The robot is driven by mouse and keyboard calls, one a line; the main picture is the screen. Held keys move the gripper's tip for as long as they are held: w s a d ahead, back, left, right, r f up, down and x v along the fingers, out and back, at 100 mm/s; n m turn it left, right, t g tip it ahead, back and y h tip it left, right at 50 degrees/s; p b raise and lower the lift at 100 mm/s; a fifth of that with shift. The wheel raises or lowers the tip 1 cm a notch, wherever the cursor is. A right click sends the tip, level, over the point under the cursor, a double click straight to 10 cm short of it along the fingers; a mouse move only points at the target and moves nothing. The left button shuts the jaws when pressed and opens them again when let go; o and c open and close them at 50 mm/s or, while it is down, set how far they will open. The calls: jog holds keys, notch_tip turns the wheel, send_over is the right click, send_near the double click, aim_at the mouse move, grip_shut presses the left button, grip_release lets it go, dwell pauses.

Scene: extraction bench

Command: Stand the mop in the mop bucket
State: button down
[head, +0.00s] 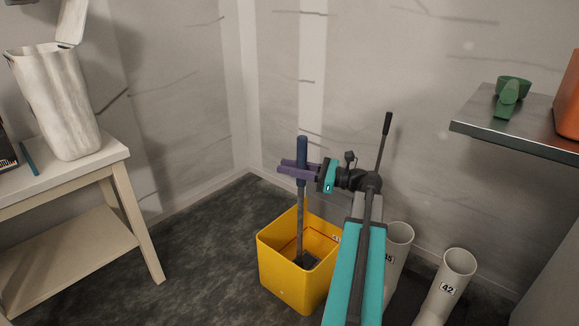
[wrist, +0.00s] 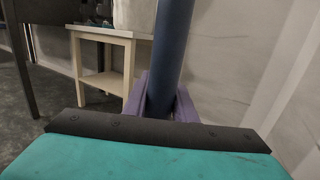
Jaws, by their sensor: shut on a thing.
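The mop (head: 300,210) stands close to upright, with a blue grip at the top and a grey shaft. Its lower end is inside the yellow mop bucket (head: 279,279) on the floor, and a dark head shows low between the bucket's walls. Whether the head touches the bucket floor I cannot tell. My gripper (head: 299,170) has purple fingers and is shut on the mop's blue handle, above the bucket. In the wrist view the blue handle (wrist: 171,50) rises between the purple fingers (wrist: 160,98).
White tubes labelled 35 (head: 398,248) and 42 (head: 458,264) stand right of the bucket. A pale table (head: 110,150) with a white bin (head: 57,100) is at left. A metal shelf (head: 535,133) holds a green object (head: 510,95). Open floor lies left of the bucket.

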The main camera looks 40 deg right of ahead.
jog(key=shift+f, duration=0.8)
jog(key=c, duration=1.4)
grip_release()
jog(key=shift+f, duration=0.15)
jog(key=shift+c, duration=0.6)
jog(key=v, duration=1)
